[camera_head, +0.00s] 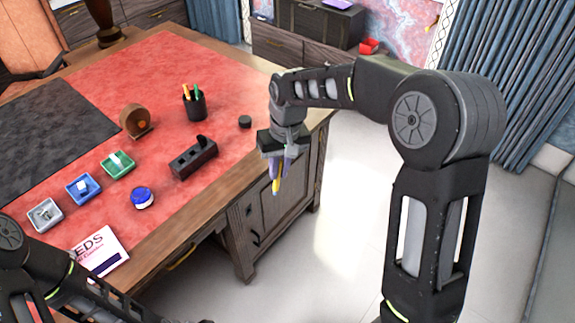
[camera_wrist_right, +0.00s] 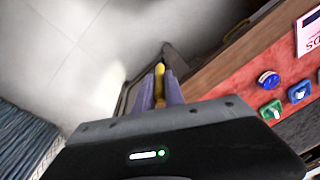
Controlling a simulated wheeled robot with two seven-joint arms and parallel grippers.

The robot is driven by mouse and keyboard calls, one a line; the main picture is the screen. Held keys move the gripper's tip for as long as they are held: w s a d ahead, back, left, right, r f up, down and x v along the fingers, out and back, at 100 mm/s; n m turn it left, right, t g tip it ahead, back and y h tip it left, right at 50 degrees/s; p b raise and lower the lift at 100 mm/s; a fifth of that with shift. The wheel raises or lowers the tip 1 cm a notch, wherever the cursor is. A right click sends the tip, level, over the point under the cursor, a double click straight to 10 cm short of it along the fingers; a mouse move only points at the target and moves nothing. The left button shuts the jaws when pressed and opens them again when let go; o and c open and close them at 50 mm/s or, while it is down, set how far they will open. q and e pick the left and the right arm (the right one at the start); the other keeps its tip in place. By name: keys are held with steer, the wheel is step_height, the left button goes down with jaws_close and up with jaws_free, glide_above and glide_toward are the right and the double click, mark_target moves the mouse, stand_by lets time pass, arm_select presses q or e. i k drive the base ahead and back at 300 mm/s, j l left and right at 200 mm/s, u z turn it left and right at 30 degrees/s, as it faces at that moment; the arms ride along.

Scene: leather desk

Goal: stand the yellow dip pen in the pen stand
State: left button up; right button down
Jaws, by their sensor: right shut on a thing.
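My right gripper (camera_head: 277,178) is shut on the yellow dip pen (camera_head: 276,184), which points downward beyond the desk's right edge, over the floor side. In the right wrist view the yellow pen (camera_wrist_right: 159,78) sits between the two purple fingers (camera_wrist_right: 160,92); much of it is hidden by them.
A black cup with pens (camera_head: 195,107) and a small dark round item (camera_head: 245,122) stand behind the block. A blue-lidded jar (camera_head: 142,198), several small trays (camera_head: 118,165), a wooden round object (camera_head: 137,121) and a booklet (camera_head: 100,252) are farther left. Red surface between block and gripper is clear.

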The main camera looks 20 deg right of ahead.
mark_target(184, 170)
steer(key=u, duration=1.6)
steer(key=i+l, duration=0.15)
steer(key=l, duration=0.25)
steer(key=i+l, duration=0.15)
steer(key=l, duration=0.3)
steer(key=i+l, duration=0.15)
steer(key=l, duration=0.25)
